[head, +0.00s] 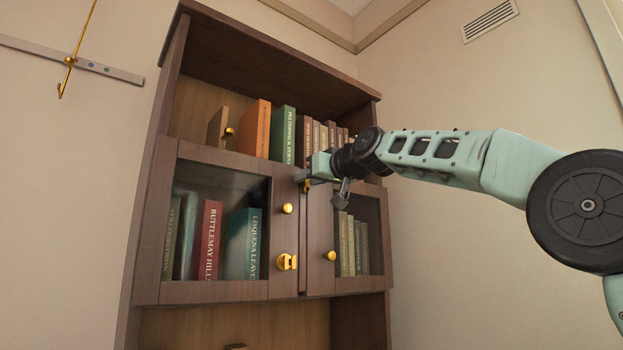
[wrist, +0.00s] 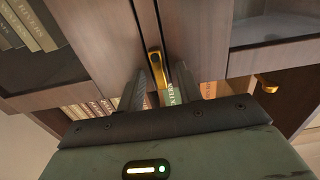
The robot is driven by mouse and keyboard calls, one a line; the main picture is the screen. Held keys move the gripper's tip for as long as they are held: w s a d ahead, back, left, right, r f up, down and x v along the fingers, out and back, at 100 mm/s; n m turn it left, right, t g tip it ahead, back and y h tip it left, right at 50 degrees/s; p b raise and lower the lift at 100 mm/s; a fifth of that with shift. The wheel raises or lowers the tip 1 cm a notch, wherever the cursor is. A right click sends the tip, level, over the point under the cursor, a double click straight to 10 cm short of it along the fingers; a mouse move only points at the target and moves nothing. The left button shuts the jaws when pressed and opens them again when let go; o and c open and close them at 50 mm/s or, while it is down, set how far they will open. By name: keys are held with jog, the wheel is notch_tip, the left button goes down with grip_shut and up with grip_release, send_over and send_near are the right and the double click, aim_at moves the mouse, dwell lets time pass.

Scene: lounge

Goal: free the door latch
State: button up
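The wooden bookcase has two glazed doors, a left door (head: 284,235) and a right door (head: 320,225), which look closed. A small brass latch (head: 307,186) sits at the top of the seam between them. In the wrist view the latch (wrist: 156,66) is a narrow upright brass bar lying along the seam. My gripper (head: 323,187) is at the top of the doors, fingers apart. In the wrist view the gripper (wrist: 159,80) has one finger each side of the latch, with gaps; contact is not visible. A second brass fitting (head: 287,262) is lower on the left door.
Brass knobs are on the left door (head: 287,208) and right door (head: 331,256). Several books (head: 284,135) stand on the open shelf above, beside a wooden piece with a brass knob (head: 228,132). A wall rail (head: 70,61) carries a hanging brass hook at left.

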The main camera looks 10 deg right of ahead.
jog(key=b+v, duration=0.9)
jog(key=v, duration=0.8)
jog(key=shift+s, duration=0.2)
jog(key=shift+d, duration=0.15)
